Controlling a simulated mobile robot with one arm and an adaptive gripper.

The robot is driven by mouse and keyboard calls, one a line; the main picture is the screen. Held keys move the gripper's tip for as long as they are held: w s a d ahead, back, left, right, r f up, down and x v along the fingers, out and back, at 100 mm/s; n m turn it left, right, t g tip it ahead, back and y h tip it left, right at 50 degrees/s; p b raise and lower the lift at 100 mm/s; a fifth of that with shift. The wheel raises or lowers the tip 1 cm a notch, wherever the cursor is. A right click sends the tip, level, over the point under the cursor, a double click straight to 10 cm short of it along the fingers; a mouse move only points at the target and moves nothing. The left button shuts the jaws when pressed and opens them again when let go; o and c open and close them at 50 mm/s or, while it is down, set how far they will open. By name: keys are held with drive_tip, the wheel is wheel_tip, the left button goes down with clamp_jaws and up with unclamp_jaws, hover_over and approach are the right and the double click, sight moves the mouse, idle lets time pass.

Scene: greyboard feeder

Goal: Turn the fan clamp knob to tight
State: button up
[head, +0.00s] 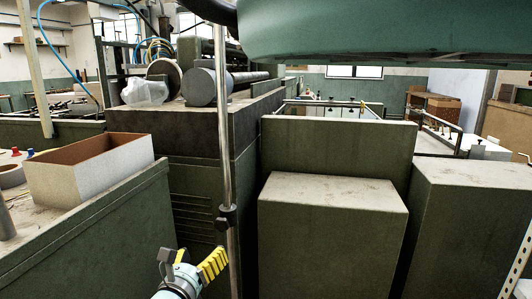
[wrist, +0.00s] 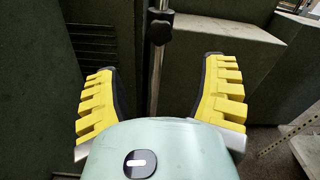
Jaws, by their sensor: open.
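A dark clamp with a knob (head: 228,217) sits on an upright metal pole (head: 226,130) in the head view. In the wrist view the clamp knob (wrist: 159,30) shows at top centre, on the pole (wrist: 155,75) that runs down between my fingers. My gripper (wrist: 158,66) has yellow ribbed fingers spread wide, with nothing between them touching. In the head view my gripper (head: 200,256) is low, left of the pole and below the clamp. The knob appears beyond the fingertips, apart from them. Its exact turned position cannot be told.
Green machine cabinets (head: 330,225) stand behind and right of the pole. A bench with an open box (head: 85,175) is at left. Rollers (head: 200,87) lie on the machine behind. A perforated metal rail (head: 515,262) is at the lower right.

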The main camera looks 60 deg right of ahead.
drive_tip(key=v, duration=0.5)
drive_tip(key=a+r+n+h+p, duration=0.1)
drive_tip(key=r+n+p, duration=0.4)
drive_tip(key=r+p, duration=0.6)
drive_tip(key=w+a+r+n+h+p, duration=0.1)
drive_tip(key=r+n+p, duration=0.4)
drive_tip(key=r+p, duration=0.6)
drive_tip(key=shift+a+r+h, duration=0.6)
drive_tip(key=shift+a+r, duration=0.55)
drive_tip(key=shift+r, duration=0.6)
drive_tip(key=shift+w, duration=0.15)
